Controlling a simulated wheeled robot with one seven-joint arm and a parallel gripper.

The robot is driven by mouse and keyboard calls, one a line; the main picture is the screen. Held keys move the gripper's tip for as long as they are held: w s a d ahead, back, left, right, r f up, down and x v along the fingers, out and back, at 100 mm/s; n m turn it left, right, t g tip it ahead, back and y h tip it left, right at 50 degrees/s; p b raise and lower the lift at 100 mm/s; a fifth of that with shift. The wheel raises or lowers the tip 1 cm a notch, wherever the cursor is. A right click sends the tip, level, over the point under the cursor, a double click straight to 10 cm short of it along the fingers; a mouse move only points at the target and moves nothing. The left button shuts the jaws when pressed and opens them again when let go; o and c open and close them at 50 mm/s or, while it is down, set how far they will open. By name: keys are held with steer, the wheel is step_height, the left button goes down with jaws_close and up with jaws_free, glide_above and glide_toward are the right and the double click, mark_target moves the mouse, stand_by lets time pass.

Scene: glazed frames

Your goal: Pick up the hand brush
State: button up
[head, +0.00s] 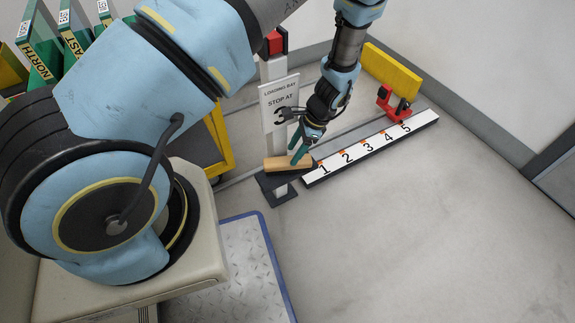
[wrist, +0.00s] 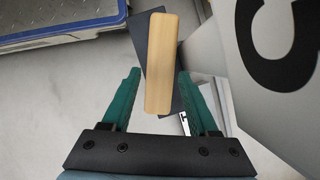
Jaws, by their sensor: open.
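The hand brush (head: 285,164) shows as a light wooden block lying at the foot of the sign post; no bristles are visible. It also shows in the wrist view (wrist: 162,62), long side pointing away from my gripper. My gripper (head: 298,157) is open, with its green fingers pointing down at the brush. In the wrist view, the brush lies between the two fingertips (wrist: 159,75), with gaps on both sides. I cannot tell whether the fingertips are level with it or a little above it.
A dark foot plate (head: 281,193) lies under the brush. The white loading bay sign (head: 279,104) stands close beside my gripper. A numbered white strip (head: 348,158) runs right, with a red clamp (head: 393,103) near its far end. Open floor lies at right.

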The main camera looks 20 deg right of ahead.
mark_target(288, 160)
steer(key=b+x, duration=0.1)
steer(key=x, duration=0.4)
steer(key=shift+a, duration=0.1)
steer(key=shift+r, duration=0.1)
jaws_close()
